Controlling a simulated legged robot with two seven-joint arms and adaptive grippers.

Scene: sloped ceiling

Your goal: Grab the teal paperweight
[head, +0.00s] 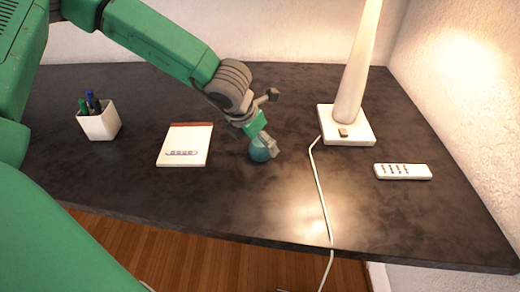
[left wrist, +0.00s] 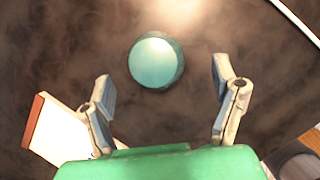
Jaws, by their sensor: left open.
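The teal paperweight (head: 258,152) is a small rounded piece on the dark desk, partly hidden behind my left gripper in the head view. In the left wrist view the paperweight (left wrist: 156,61) shows whole, centred a little beyond the fingertips. My left gripper (head: 270,123) is open above and beside it. Its two fingers (left wrist: 162,88) are spread wide on either side, with nothing between them. I cannot tell from these frames whether a finger touches the paperweight. My right gripper is in neither view.
A notepad (head: 186,140) lies left of the paperweight, and a white pen cup (head: 99,124) stands farther left. A lamp base (head: 347,128) and its cord (head: 319,185) are to the right, with a white remote (head: 403,172) beyond. The desk's front middle is clear.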

